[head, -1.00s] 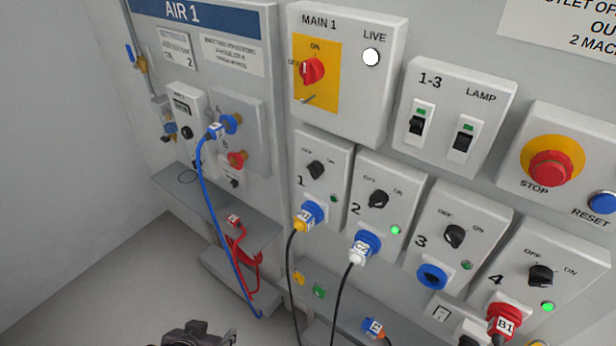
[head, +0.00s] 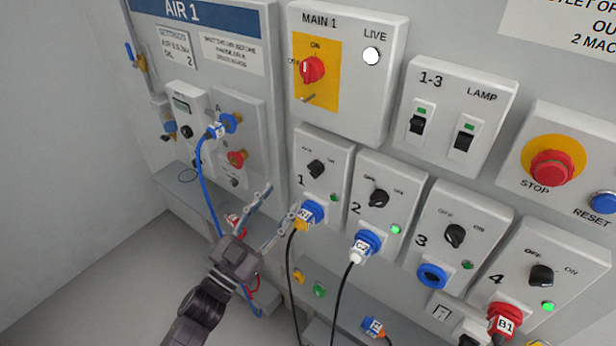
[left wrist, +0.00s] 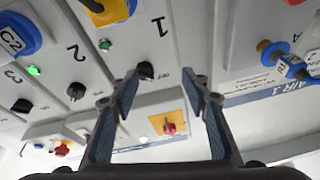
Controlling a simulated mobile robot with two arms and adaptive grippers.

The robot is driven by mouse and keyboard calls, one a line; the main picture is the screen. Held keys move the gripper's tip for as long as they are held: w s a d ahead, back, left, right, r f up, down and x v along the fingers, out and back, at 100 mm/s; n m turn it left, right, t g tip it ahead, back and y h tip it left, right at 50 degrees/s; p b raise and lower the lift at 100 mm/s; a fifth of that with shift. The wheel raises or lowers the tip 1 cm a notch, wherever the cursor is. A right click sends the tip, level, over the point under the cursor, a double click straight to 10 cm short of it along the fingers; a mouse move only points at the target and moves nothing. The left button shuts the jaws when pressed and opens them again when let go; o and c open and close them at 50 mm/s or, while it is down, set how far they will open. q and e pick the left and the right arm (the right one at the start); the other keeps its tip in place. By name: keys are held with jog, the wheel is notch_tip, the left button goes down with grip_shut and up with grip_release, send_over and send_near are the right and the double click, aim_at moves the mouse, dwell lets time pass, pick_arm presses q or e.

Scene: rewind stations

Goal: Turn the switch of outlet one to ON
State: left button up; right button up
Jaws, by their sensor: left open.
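Outlet one (head: 333,189) is a grey box with a black rotary switch (head: 316,168) above a blue socket, into which a plug with a yellow part (head: 305,219) is fitted. The small lamp beside its socket looks dark green. My left gripper (head: 282,212) is open and empty, in front of the panel, below and left of the switch. In the left wrist view the outlet one switch (left wrist: 146,70) shows upside down, between and beyond the two spread fingers (left wrist: 163,95). It is apart from them. My right gripper is not in view.
Outlet two (head: 383,197) and its lit green lamp stand close on the right. The main switch (head: 313,69) is above. A blue hose (head: 205,185) hangs left of my gripper, a black cable (head: 290,270) below it. A grey shelf (head: 185,198) juts out at left.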

aim_at(310, 174)
pick_arm(q)
jog(key=w+d+r+h, duration=0.1)
jog(key=d, duration=0.1)
jog(key=w+d+r+m+p, duration=0.1)
jog(key=d, duration=0.1)
jog(key=w+d+r+m+g+h+p, duration=0.1)
jog(key=shift+w+d+r+h, duration=0.2)
jog(key=shift+d+r+h, duration=0.1)
jog(key=shift+d, duration=0.1)
jog(key=shift+w+d, duration=0.4)
jog(key=c, duration=1.2)
jog(key=shift+o, duration=0.2)
